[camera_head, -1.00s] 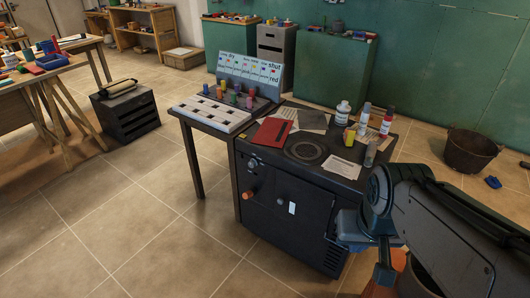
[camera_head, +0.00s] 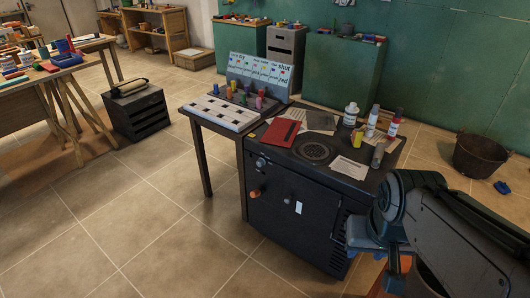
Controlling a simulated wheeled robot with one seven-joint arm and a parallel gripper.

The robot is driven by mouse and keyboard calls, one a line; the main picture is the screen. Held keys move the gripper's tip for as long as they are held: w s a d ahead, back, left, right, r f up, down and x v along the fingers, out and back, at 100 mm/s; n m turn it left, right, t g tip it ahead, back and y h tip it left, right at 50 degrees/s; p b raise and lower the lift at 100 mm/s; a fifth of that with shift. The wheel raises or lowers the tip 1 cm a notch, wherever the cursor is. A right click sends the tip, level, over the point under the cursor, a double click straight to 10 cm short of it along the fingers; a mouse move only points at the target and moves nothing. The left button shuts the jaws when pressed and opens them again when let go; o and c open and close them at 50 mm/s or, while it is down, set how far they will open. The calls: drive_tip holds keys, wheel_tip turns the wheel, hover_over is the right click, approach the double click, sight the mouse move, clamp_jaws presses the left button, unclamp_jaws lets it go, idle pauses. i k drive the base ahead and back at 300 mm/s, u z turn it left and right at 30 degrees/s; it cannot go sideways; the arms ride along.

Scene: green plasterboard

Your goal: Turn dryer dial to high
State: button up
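The dryer looks to be the black box-shaped cabinet (camera_head: 275,215) in the middle of the view. The dial's setting is too small to read. My arm comes in from the lower right, apart from the front knobs. My gripper's fingertips cannot be made out, so its opening does not show.
A bucket (camera_head: 475,155) is at the right. The floor (camera_head: 130,225) in front and left is clear.

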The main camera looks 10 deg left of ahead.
sight(261, 161)
drive_tip(key=k, duration=1.25)
drive_tip(key=u, duration=0.55)
drive_tip(key=i, duration=0.6)
drive_tip(key=u, duration=0.6)
drive_tip(key=i, duration=0.75)
drive_tip(key=z, duration=0.75)
drive_tip(key=i, duration=0.65)
drive_tip(key=z, duration=0.75)
